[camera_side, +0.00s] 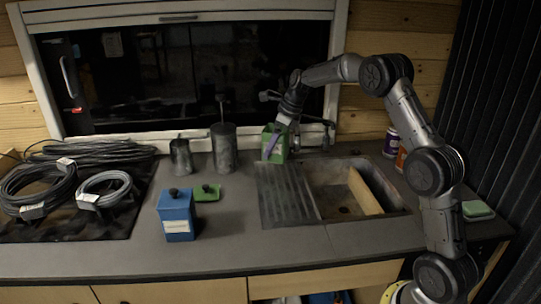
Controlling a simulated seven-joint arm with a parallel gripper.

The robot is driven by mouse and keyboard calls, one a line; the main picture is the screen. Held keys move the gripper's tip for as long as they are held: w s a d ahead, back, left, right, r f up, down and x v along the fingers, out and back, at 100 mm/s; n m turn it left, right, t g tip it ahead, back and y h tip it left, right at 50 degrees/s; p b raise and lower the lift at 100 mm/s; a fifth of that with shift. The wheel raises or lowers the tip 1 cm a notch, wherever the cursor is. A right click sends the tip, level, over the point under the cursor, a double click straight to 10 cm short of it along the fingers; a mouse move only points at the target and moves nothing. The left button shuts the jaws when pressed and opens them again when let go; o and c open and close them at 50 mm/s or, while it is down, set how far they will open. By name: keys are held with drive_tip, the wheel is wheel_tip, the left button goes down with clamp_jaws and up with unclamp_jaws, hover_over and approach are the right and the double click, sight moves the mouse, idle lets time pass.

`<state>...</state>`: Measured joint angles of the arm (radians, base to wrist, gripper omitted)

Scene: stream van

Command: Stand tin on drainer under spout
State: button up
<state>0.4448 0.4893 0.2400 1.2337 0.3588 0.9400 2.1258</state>
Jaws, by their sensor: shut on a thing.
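The green tin (275,148), with a purple stripe and no lid visible, is at the back end of the ribbed drainer (285,195). My gripper (284,120) comes down from above and is shut on the tin's upper edge. The tin looks nearly upright. I cannot tell whether its base touches the drainer or hangs just above it. The dark tap (325,130) stands behind and right of the tin; its spout is partly hidden by my gripper and hard to make out. A green lid (207,193) with a dark knob lies on the counter to the left.
A blue lidded tin (177,215) stands front left. Two grey metal vessels (224,148) (181,157) stand by the window. The sink (380,180) with a wooden board (364,192) is right of the drainer. Cable coils (75,180) lie far left. The drainer's front is clear.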

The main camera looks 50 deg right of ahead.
drive_tip(key=shift+w+d+f, duration=0.1)
drive_tip(key=shift+w+f, duration=0.4)
drive_tip(key=shift+f, duration=1.55)
drive_tip(key=shift+f, duration=0.2)
drive_tip(key=o, duration=1.4)
